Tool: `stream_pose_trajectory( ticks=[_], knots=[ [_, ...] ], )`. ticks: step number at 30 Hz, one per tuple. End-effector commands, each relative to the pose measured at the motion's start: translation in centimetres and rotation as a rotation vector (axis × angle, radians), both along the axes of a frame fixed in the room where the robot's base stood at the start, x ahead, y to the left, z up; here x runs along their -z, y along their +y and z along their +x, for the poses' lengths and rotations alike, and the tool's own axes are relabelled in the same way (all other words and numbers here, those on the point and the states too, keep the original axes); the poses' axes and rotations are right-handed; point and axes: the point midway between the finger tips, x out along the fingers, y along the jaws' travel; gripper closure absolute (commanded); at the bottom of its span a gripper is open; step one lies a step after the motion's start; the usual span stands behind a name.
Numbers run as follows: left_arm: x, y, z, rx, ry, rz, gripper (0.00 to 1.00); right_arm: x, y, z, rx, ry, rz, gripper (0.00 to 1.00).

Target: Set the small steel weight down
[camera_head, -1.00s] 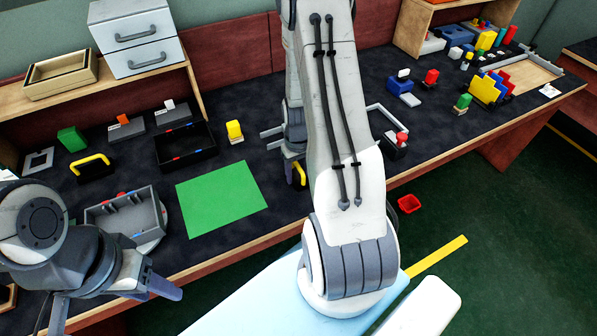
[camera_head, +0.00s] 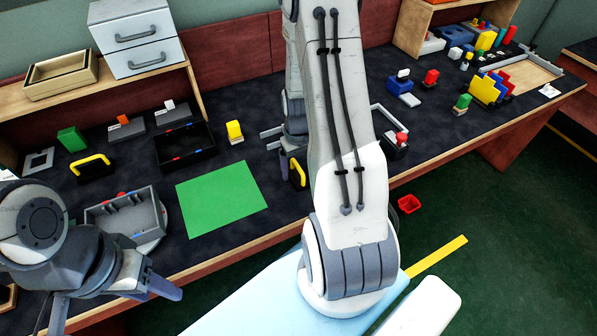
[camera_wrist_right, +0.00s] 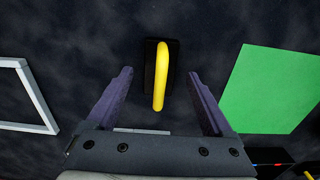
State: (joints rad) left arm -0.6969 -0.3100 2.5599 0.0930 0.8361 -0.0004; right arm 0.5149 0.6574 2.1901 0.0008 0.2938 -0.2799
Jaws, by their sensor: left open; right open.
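The small weight, a dark block with a yellow handle (camera_wrist_right: 160,75), stands on the dark bench top in the right wrist view. In the head view its handle (camera_head: 299,174) shows beside my right arm, which partly hides it. My right gripper (camera_wrist_right: 159,74) is open, one finger on each side of the weight and apart from it. My left gripper (camera_head: 112,303) is open and empty at the lower left, near the bench's front edge.
A green mat (camera_head: 221,199) lies left of the weight in the head view. A larger dark block with a yellow handle (camera_head: 91,167), a black tray (camera_head: 185,159) and a grey divided bin (camera_head: 126,214) stand further left. A pale square frame (camera_wrist_right: 27,95) lies on the other side.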

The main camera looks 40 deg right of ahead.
Motion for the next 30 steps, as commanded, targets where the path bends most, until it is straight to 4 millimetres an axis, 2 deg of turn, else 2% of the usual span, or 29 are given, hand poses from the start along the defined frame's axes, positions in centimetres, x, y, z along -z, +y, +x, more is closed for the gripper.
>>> stream_pose_trajectory(
  ticks=[1, 6, 12, 16, 23, 26, 29, 30],
  knots=[
    [-0.1, 0.0, 0.0, 0.000, 0.000, 0.000, 0.50, -1.4, -0.1, 0.2, 0.000, -0.006, -0.004, 0.14],
    [-0.2, 0.0, 0.0, 0.000, 0.000, 0.000, 0.50, -5.1, -0.1, 0.1, 0.000, -0.005, -0.003, 0.14],
    [-0.3, 0.0, 0.0, 0.000, 0.000, 0.000, 0.50, -8.3, -0.1, 0.1, 0.000, -0.003, -0.002, 0.14],
    [-0.3, 0.0, 0.0, 0.000, 0.000, 0.000, 0.50, -9.3, 0.0, 0.0, 0.000, -0.002, -0.001, 0.14],
    [-0.3, 0.0, 0.0, 0.000, 0.000, 0.000, 0.50, -9.7, 0.3, 0.1, -0.007, -0.001, 0.000, 0.14],
    [-0.3, 0.0, 0.0, 0.000, 0.000, 0.000, 0.50, -10.7, 2.7, 0.6, -0.057, -0.006, 0.001, 0.14],
    [-0.3, 0.0, 0.0, 0.000, 0.000, 0.000, 0.50, -12.6, 7.7, 1.0, -0.158, -0.018, 0.003, 0.14],
    [-0.3, 0.0, 0.0, 0.000, 0.000, 0.000, 0.50, -13.5, 10.3, 0.9, -0.212, -0.024, 0.005, 0.14]
  ],
)
